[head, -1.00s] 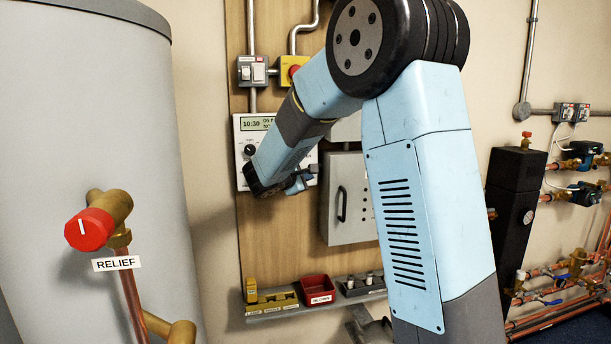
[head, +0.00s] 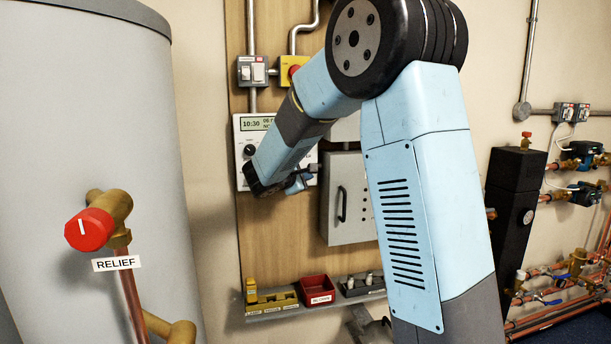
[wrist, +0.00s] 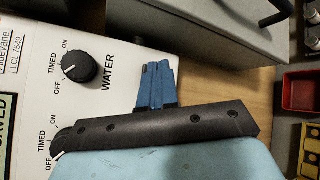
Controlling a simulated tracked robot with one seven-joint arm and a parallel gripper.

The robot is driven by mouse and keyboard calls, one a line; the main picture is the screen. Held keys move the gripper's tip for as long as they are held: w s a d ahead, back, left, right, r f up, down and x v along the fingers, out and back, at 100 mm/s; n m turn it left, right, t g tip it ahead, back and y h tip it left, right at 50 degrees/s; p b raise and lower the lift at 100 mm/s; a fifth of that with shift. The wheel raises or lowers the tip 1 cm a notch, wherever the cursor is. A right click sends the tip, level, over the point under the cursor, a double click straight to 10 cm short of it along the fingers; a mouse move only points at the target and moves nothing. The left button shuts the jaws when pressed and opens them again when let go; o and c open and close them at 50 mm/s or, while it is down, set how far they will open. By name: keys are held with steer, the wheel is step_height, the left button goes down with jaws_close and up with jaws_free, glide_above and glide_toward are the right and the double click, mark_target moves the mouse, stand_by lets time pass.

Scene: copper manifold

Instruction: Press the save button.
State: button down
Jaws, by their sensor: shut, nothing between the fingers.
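The white controller panel (head: 241,124) is on the wooden board, partly behind my arm. Its display (head: 254,124) shows 10:30, with the rest of the text cut off by my arm. In the wrist view the display (wrist: 6,130) is sideways at the left edge, and the letters "SAVED" end its visible line. A black WATER dial (wrist: 80,66) is left of my gripper. My gripper (wrist: 157,66) is shut and empty, in front of the panel's lower part; contact cannot be told. I cannot make out a save button in either view.
A grey cabinet (head: 346,225) with a black handle stands just right of the panel. Below is a shelf with a red bin (head: 317,290) and small yellow items. A grey tank (head: 95,120) with a red RELIEF valve (head: 89,230) fills the left foreground.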

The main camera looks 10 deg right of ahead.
steer(key=shift+w, duration=0.25)
steer(key=shift+w, duration=0.35)
stand_by(0.7)
steer(key=shift+s, duration=0.15)
stand_by(0.3)
steer(key=shift+s, duration=0.6)
steer(key=shift+s, duration=0.1)
steer(key=s, duration=0.5)
stand_by(0.3)
steer(key=shift+r, duration=0.1)
stand_by(0.4)
